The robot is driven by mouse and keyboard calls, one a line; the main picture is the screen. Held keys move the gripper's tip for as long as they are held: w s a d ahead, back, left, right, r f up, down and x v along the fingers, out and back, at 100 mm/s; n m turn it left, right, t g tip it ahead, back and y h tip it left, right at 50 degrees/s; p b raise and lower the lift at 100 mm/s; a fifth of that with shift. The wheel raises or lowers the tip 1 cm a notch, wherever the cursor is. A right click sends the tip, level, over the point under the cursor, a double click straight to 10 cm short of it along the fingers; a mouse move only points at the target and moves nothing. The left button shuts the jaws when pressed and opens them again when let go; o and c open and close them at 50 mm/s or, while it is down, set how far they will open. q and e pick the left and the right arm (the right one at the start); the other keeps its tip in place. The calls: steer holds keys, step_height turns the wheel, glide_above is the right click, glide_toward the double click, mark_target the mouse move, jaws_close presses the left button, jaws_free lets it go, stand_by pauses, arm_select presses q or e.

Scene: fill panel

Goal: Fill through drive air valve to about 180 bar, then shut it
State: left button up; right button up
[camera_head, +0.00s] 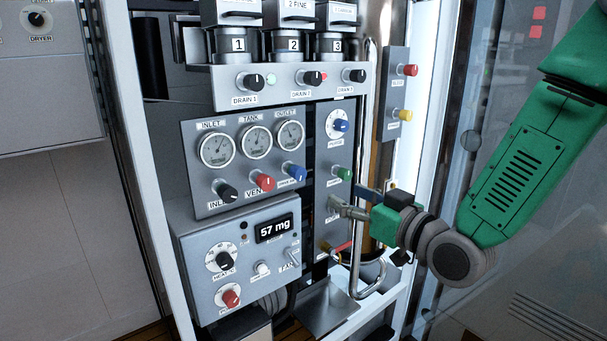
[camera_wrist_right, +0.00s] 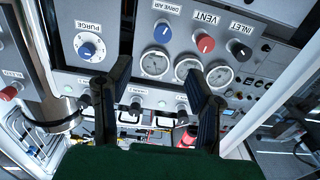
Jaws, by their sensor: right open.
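The drive air valve is a blue knob (camera_head: 292,172), right of the red vent knob (camera_head: 265,182) and the black inlet knob (camera_head: 228,192), below three round gauges (camera_head: 257,142). In the right wrist view the blue drive air knob (camera_wrist_right: 155,62) shows ahead of the fingers. My right gripper (camera_head: 352,201) is open and empty, in front of the narrow side panel, right of and lower than the drive air knob, apart from it. Both its fingers (camera_wrist_right: 158,80) show spread in the wrist view. The gauge needles are too small to read. My left gripper is not in view.
The side panel carries a blue purge knob (camera_head: 341,126) and a green knob (camera_head: 344,174). A lower box shows "57 mg" on its display (camera_head: 275,228). A bent metal pipe (camera_head: 356,270) stands near my gripper. Drain knobs (camera_head: 300,78) sit above the gauges.

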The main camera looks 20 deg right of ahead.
mark_target(301, 174)
steer(key=b+x, duration=0.1)
steer(key=x, duration=1.2)
steer(key=shift+w+a+b, duration=0.25)
steer(key=shift+w+b, duration=0.1)
steer(key=shift+b, duration=0.05)
jaws_close()
